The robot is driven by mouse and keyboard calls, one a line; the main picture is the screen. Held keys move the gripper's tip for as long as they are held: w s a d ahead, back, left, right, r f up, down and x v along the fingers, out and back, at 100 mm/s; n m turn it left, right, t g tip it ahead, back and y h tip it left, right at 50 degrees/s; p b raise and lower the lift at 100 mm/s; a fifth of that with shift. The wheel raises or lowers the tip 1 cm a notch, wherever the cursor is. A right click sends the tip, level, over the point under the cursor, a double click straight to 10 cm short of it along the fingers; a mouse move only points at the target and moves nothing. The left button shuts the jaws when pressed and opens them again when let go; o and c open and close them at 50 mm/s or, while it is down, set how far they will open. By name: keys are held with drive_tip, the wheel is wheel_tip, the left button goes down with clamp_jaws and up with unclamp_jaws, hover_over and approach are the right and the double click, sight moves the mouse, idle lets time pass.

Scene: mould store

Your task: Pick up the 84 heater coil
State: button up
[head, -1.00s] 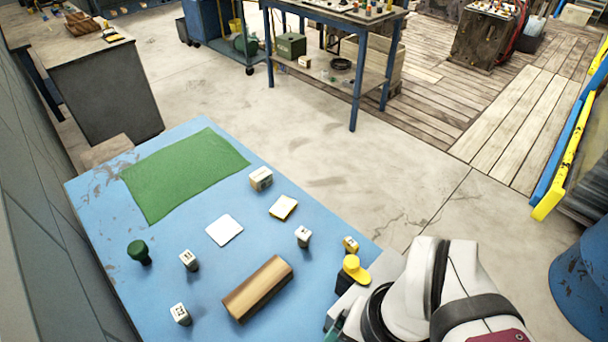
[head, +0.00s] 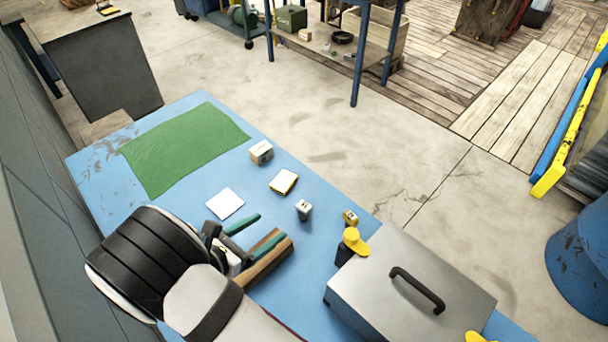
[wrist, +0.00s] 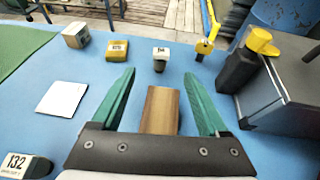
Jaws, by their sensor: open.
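A small upright piece with a white numbered top (head: 303,207) stands on the blue table. In the wrist view it is beyond my fingertips, near the middle (wrist: 160,55). Its number looks like 84, but is too small to be sure. My gripper (head: 271,226) is open, with green fingers spread and nothing held. In the wrist view the gripper (wrist: 160,76) points toward that piece, short of it. A brown block (wrist: 160,108) shows between the fingers, apparently below them. A piece marked 132 (wrist: 18,164) is at the lower left of the wrist view.
A grey metal box (head: 410,285) with a black handle and a black-and-yellow object (head: 350,246) stand right. A yellow labelled piece (head: 350,217), a yellow-edged block (head: 283,181), a pale box (head: 261,152), a white card (head: 225,203) and a green mat (head: 185,148) lie around.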

sight(303, 207)
drive_tip(key=x, duration=1.5)
drive_tip(key=shift+s+d+f, duration=0.1)
drive_tip(key=shift+d+f, duration=0.1)
drive_tip(key=shift+f, duration=0.2)
clamp_jaws()
